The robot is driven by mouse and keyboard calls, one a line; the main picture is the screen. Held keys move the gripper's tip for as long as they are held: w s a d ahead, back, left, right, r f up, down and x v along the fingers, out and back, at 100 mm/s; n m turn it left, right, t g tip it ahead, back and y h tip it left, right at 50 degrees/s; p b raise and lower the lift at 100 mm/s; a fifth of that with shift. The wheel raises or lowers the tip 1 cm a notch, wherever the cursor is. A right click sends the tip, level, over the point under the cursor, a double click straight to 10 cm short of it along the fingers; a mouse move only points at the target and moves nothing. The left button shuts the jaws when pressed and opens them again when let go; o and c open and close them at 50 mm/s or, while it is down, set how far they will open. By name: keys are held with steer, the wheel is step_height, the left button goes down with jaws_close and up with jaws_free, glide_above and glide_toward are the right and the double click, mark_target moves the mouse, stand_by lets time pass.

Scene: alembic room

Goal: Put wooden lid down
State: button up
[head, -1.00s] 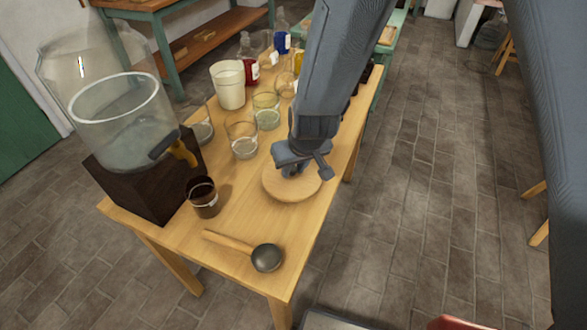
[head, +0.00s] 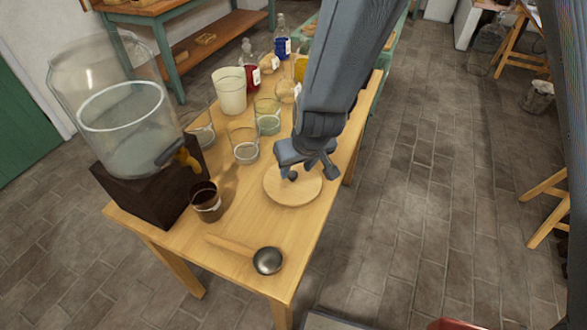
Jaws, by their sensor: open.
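The round wooden lid (head: 291,190) lies flat on the wooden table (head: 232,262), near its right edge. My gripper (head: 308,175) is above the lid's upper part, with its fingers spread apart and nothing between them. The gripper hides a part of the lid's far rim. I cannot tell whether a fingertip still touches the lid.
A ladle (head: 267,260) lies at the table's near end. A dark brown cup (head: 206,201) and a glass dispenser (head: 125,120) on a dark block stand to the left. Glass beakers (head: 244,145), a white jug (head: 230,91) and bottles (head: 282,40) stand farther back.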

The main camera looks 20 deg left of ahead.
steer(key=p+v, duration=0.4)
steer(key=v, duration=0.3)
steer(key=shift+r, duration=0.4)
steer(key=shift+d, duration=0.1)
steer(key=w+d+r+m+h, duration=0.1)
steer(key=d+r+m, duration=0.15)
steer(key=d, duration=0.65)
steer(key=w+d+r+m, duration=0.15)
steer(key=d+r, duration=0.25)
steer(key=d, duration=0.6)
steer(key=s+d+r+m+h, duration=0.1)
steer(key=s+d+m, duration=0.1)
steer(key=d, duration=0.5)
steer(key=s+d+r+m+g+h, duration=0.1)
steer(key=s+d+r+m, duration=0.1)
steer(key=s+d, duration=0.2)
steer(key=d, duration=0.3)
steer(key=shift+d, duration=0.35)
steer(key=shift+r, duration=0.1)
